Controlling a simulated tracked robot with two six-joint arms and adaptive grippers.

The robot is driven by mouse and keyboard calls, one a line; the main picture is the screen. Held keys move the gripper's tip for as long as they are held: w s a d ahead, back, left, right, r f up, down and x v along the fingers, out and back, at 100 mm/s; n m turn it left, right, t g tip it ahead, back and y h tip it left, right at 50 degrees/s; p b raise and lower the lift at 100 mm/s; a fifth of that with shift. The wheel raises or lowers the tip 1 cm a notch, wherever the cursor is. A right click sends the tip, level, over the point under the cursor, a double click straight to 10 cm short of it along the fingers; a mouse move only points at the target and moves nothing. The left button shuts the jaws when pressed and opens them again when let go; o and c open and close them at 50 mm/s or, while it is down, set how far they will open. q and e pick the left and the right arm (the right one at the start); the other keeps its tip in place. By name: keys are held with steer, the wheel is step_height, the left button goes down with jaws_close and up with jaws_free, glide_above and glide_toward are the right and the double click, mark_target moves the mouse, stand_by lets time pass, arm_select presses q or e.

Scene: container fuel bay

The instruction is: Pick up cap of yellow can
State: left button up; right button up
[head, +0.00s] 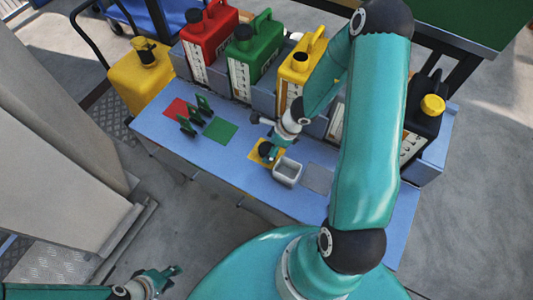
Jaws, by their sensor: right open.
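The yellow can (289,82) stands in the row at the back of the blue table, with a black cap or neck (300,60) on its top. My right arm crosses in front of its right side. My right gripper (268,152) is open and points down over the yellow square (257,159) on the table. A small dark round shape shows between or under its fingers; I cannot tell whether it is a cap or part of the gripper. My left gripper (167,277) is low at the bottom left, off the table, and looks open and empty.
A grey open box (288,171) stands right beside my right gripper. Red (209,45) and green (256,58) cans stand left of the yellow can, a black can (424,122) to the right. The table's front left is clear.

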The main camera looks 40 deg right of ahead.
steer(key=shift+b+x, duration=0.35)
steer(key=shift+x, duration=0.7)
arm_select(q)
steer(key=shift+f, duration=0.8)
arm_select(e)
steer(key=c, duration=1)
arm_select(q)
steer(key=shift+r, duration=0.1)
arm_select(e)
steer(key=shift+r, duration=0.15)
steer(key=shift+c, duration=0.2)
